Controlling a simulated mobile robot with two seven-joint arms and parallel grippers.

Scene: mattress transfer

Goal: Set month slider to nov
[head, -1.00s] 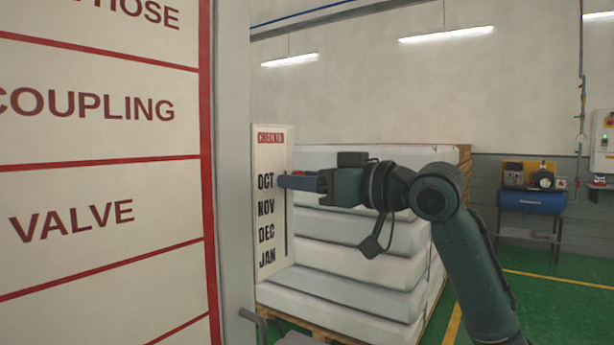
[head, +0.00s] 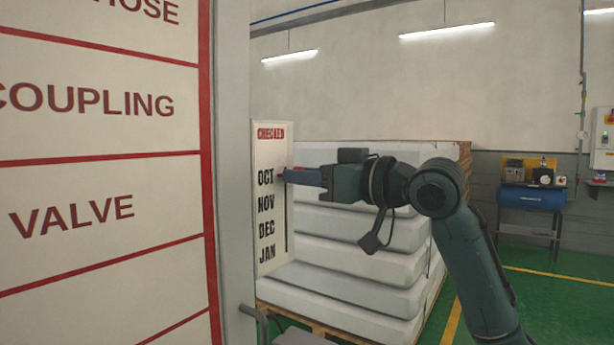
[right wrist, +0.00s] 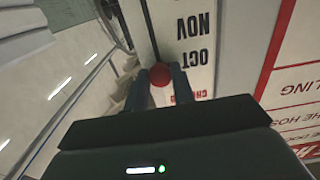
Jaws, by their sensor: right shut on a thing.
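The white month board (head: 274,150), headed CHECKED, lists OCT, NOV, DEC and JAN downward. A dark vertical slot (head: 287,222) runs along its right edge. The red slider knob (right wrist: 160,76) is between the fingertips in the right wrist view, near the OCT label. In that view the lettering appears upside down. My right gripper (head: 284,176) reaches in from the right, level with OCT, and is shut on the knob. Its fingers (right wrist: 161,78) hide most of the knob in the head view. My left gripper is not in view.
A large white panel with red lines (head: 105,180) fills the left side. Stacked mattresses (head: 345,285) on a pallet stand behind and below my right arm. A blue machine on a stand (head: 532,197) is farther right. Green floor is open at right.

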